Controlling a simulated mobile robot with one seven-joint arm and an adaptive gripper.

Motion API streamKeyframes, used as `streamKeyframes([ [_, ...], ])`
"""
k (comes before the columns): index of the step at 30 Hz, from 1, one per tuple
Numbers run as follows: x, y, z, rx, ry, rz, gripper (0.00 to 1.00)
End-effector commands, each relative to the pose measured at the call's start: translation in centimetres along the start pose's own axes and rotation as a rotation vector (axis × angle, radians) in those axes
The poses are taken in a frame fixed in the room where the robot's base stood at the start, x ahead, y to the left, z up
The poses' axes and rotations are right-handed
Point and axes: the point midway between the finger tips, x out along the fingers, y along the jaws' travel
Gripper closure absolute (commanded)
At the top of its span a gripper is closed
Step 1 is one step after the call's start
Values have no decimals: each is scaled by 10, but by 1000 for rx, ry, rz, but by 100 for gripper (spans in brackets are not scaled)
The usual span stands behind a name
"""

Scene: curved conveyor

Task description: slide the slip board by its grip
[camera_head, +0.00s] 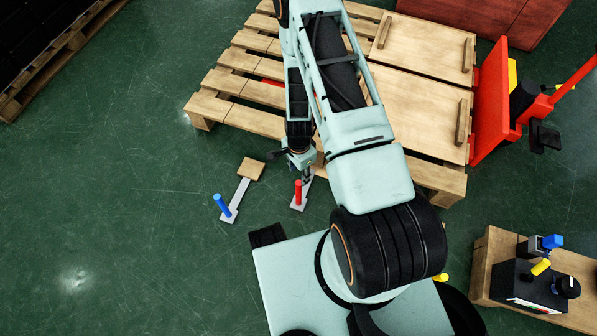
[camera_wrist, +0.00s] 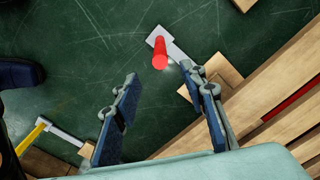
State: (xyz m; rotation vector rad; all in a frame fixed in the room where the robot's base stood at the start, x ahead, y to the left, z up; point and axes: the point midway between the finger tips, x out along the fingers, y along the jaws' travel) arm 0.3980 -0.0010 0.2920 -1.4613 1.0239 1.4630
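Small wooden boards each carry a flat grey strip with a coloured upright grip. The red grip (camera_head: 298,192) stands on its grey strip beside the pallet; its wooden part is mostly hidden under my arm. The red grip also shows in the wrist view (camera_wrist: 160,52), just beyond and between my fingertips. My gripper (camera_wrist: 159,76) is open and empty, pointing down at it, apparently not touching. It is small and partly hidden in the head view (camera_head: 302,170). A blue-gripped board (camera_head: 251,169) lies to the left. A yellow grip (camera_wrist: 31,137) shows at the wrist view's lower left.
A wooden pallet (camera_head: 221,82) lies behind, with large plywood panels (camera_head: 415,105) bearing wooden bars. A red pallet jack (camera_head: 490,105) stands right of it. A wooden stand (camera_head: 487,285) with a black device (camera_head: 525,283) is at lower right. Green floor at left is open.

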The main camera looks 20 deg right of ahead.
Motion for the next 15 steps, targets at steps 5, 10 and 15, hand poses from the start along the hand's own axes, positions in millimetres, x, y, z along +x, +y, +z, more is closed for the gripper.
streamKeyframes([
  [5,7,0,0,-2,0,1,61],
  [10,32,1,0,-3,-1,3,61],
  [15,64,0,0,-3,0,1,61],
])
